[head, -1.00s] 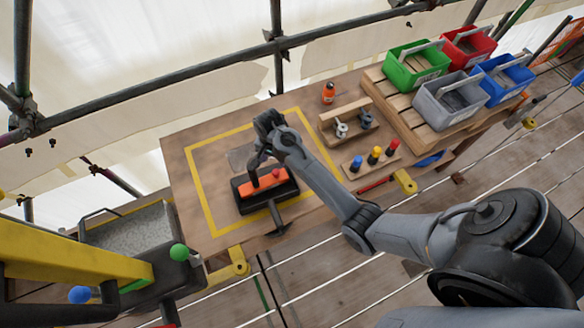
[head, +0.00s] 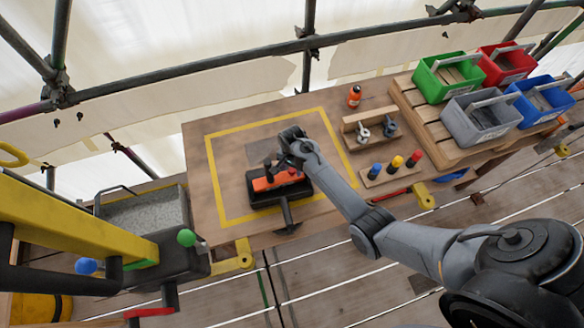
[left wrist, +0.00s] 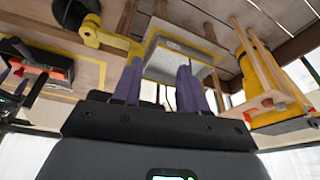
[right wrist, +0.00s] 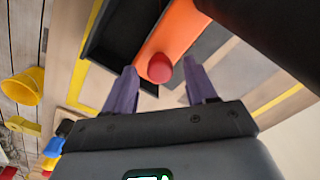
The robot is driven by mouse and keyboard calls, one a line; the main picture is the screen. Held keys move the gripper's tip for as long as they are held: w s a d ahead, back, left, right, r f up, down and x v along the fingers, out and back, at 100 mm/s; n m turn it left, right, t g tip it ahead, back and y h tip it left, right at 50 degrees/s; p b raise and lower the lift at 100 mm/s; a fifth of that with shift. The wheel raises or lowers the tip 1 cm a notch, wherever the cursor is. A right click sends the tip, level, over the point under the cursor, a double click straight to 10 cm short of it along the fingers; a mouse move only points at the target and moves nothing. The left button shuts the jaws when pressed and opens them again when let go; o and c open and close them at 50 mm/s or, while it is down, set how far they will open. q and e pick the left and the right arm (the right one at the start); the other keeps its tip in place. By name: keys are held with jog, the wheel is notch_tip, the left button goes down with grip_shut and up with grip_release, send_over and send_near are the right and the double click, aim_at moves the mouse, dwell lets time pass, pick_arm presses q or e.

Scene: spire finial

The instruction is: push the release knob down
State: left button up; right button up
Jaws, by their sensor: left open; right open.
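The release knob is a small red cap (right wrist: 160,68) on an orange block (right wrist: 172,30) set in a black tray. In the head view the orange block (head: 272,183) and black tray (head: 262,201) lie on the wooden table. My right gripper (right wrist: 162,78) is open. The knob shows between and beyond its fingertips, apparently untouched. In the head view my right gripper (head: 290,165) hangs over the block and partly hides it. My left gripper (left wrist: 158,78) is open and empty, away from the block, which shows at the left wrist view's left edge.
A black T-shaped handle (head: 286,212) sticks out from the tray. A rack of blue, yellow and red knobs (head: 392,174), a wooden holder (head: 368,130) and an orange bottle (head: 354,96) stand to the right. Several coloured bins stand farther back. A yellow beam (head: 75,225) fills the left.

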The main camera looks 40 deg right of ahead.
jog(key=shift+f, duration=0.15)
grip_shut()
dwell(0.4)
jog(key=shift+f+p, duration=0.25)
jog(key=shift+p, duration=0.1)
jog(key=shift+s+f, duration=0.1)
jog(key=shift+f, duration=0.15)
grip_release()
jog(key=shift+r, duration=0.1)
